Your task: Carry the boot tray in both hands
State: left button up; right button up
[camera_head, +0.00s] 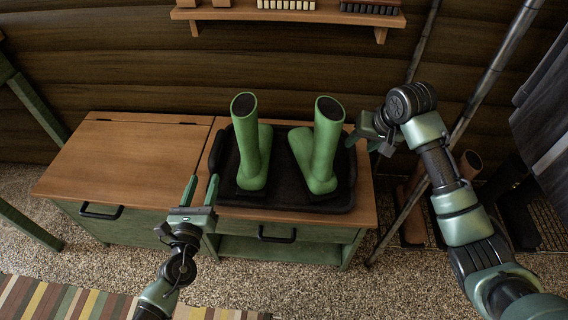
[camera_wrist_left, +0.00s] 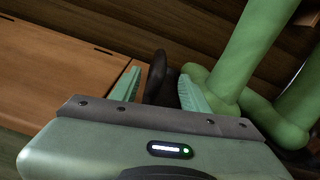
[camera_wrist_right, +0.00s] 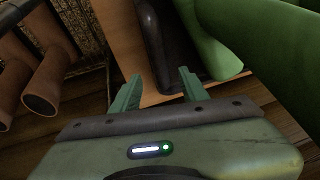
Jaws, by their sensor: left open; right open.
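The black boot tray (camera_head: 284,203) lies on the right part of a wooden bench top. Two green boots stand upright in it, a left one (camera_head: 248,145) and a right one (camera_head: 324,150). My left gripper (camera_head: 202,187) is open at the tray's left end; in the left wrist view the dark tray end (camera_wrist_left: 158,72) shows between its fingers. My right gripper (camera_head: 358,134) is at the tray's right end, its fingers partly hidden in the head view. In the right wrist view it is open, with the tray's dark rim (camera_wrist_right: 153,45) between and beyond its fingertips.
The bench (camera_head: 125,160) has bare wood to the left and drawers in front. A shelf (camera_head: 290,14) is on the wall above. Poles (camera_head: 470,105) and brown boots (camera_head: 470,163) stand on the right. A striped rug (camera_head: 70,300) lies on the pebbled floor.

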jog(key=shift+v, duration=2.4)
pick_arm(q)
jog(key=o, duration=0.8)
jog(key=shift+s+a+b, duration=0.2)
jog(key=shift+s+b, duration=0.1)
jog(key=shift+s, duration=1.95)
jog(key=shift+s+a+b, duration=0.15)
jog(key=shift+s+b, duration=0.1)
jog(key=shift+s, duration=2)
pick_arm(e)
jog(key=shift+f, duration=0.6)
pick_arm(q)
jog(key=shift+r, duration=0.1)
notch_tip(320, 180, up, 8)
jog(key=p, duration=0.7)
pick_arm(e)
notch_tip(320, 180, up, 7)
